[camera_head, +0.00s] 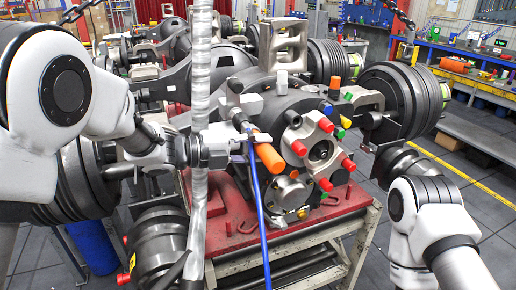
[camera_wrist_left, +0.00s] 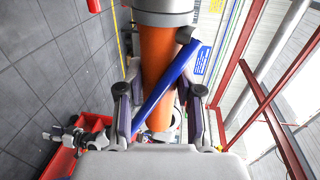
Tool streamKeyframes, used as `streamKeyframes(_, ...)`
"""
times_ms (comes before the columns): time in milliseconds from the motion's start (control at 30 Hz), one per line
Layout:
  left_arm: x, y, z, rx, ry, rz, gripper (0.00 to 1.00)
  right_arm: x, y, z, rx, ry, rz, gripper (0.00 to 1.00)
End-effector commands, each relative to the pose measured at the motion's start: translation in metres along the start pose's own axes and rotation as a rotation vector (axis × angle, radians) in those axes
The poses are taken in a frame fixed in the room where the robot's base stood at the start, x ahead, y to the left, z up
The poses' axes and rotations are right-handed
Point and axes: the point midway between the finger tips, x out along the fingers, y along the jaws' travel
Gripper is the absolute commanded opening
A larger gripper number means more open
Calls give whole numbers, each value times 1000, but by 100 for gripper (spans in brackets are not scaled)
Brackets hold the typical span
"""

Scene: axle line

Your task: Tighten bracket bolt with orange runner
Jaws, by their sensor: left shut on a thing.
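The orange runner (camera_head: 268,155) is in front of the axle housing in the head view, its orange end towards me and its grey part (camera_head: 236,102) towards the housing. My left gripper (camera_head: 222,146) comes in from the left and is shut on it. In the left wrist view the orange body (camera_wrist_left: 157,60) stands between the two fingers of my left gripper (camera_wrist_left: 160,108), with a grey collar at the top. A blue hose (camera_head: 262,215) hangs from the runner and crosses its body in the wrist view. I cannot make out the bracket bolt or whether the runner touches it. My right gripper is not seen.
The axle housing (camera_head: 310,125), with red, green and orange caps, rests on a red-topped stand (camera_head: 225,235). A pale vertical post (camera_head: 199,100) stands close to my left gripper. Brake drums (camera_head: 405,100) and chains are near. The floor at the right is partly clear.

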Motion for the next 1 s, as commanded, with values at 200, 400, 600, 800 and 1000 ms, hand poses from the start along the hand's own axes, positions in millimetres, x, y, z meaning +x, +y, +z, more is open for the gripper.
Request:
streamKeyframes(200,0,-2,0,3,-1,-4,0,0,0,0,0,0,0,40)
streamKeyframes(400,0,-2,4,3,0,-4,0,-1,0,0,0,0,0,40)
streamKeyframes(600,0,-3,10,4,-1,-5,0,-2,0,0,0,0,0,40)
streamKeyframes(800,-1,-2,15,3,-1,-5,0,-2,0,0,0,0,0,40)
streamKeyframes(1000,0,-2,20,3,0,-4,0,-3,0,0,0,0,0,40)
